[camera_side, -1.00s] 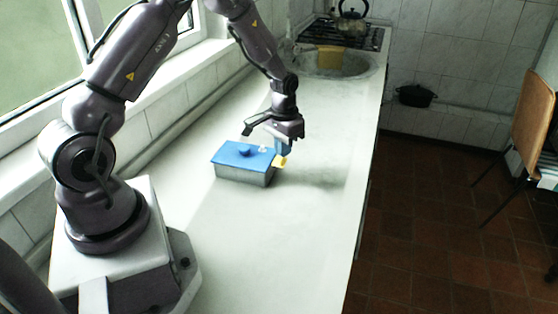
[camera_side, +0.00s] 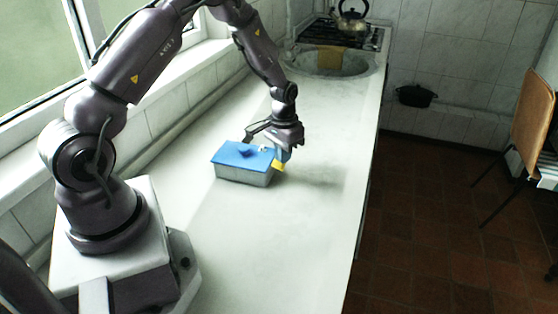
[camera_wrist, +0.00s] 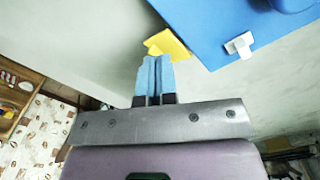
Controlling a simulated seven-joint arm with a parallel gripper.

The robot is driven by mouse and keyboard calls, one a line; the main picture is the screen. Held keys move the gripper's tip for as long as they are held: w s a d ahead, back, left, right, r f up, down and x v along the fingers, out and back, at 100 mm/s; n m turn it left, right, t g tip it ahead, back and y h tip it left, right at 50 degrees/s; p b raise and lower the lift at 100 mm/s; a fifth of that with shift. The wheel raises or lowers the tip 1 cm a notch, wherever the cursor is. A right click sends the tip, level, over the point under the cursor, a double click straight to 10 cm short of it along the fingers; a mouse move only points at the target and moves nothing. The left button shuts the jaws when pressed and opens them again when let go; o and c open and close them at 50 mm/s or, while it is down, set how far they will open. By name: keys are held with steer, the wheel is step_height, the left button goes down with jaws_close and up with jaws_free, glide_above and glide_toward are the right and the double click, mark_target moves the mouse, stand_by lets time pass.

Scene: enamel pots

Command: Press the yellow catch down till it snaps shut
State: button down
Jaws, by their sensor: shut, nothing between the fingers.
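A grey box (camera_side: 241,176) with a blue lid (camera_side: 236,155) stands on the worktop; the lid lies flat on it. The yellow catch (camera_side: 278,166) is at the box's right end and hangs slanting downward; it also shows in the wrist view (camera_wrist: 170,43). My gripper (camera_side: 285,158) is shut and empty, just above and beside the catch. In the wrist view its blue fingertips (camera_wrist: 155,59) overlap the catch's near edge; I cannot tell if they touch. The catch's lower end against the box wall is not clear.
The pale worktop (camera_side: 310,220) is clear around the box. A white fitting (camera_wrist: 240,44) sits at the lid's edge, near the catch. A sink (camera_side: 335,63) and a stove with a kettle (camera_side: 352,20) are far back. The window wall is at the left.

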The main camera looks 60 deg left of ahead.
steer(key=shift+f, duration=0.55)
stand_by(0.4)
steer(key=shift+r, duration=3.55)
steer(key=shift+s+d+f, duration=0.1)
steer(key=shift+s+f, duration=0.05)
steer(key=shift+s, duration=0.2)
steer(key=s+d+r+m+t, duration=0.1)
steer(key=s+d+r+t, duration=0.1)
steer(key=s+d+r, duration=0.6)
steer(key=s+d+r+m+t, duration=0.2)
steer(key=s+d+r+t, duration=0.1)
steer(key=s+d+r, duration=0.5)
steer(key=shift+s+r+t, duration=0.3)
steer(key=shift+s+r, duration=1.15)
steer(key=shift+r, duration=2.35)
